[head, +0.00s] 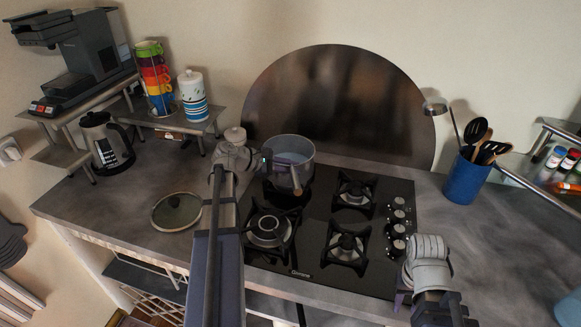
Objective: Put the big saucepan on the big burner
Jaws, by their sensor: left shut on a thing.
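The big saucepan (291,149) is a grey metal pot at the back left of the black gas hob (318,268). It looks upright, with a handle pointing toward the front. It hides most of the back-left burner; I cannot tell if it touches the grate. My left gripper (265,160) is at the pan's left side, shut on its rim or wall; its fingertips are small and partly hidden. The big burner (268,230), with the widest ring, is at the front left of the hob and is bare. My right gripper (404,297) is low by the hob's front-right corner, its fingers unclear.
A glass lid (177,211) lies left of my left arm. A kettle (107,143), a cup stack (156,80) and a striped canister (192,96) stand further left. A blue utensil pot (466,180) stands right of the hob.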

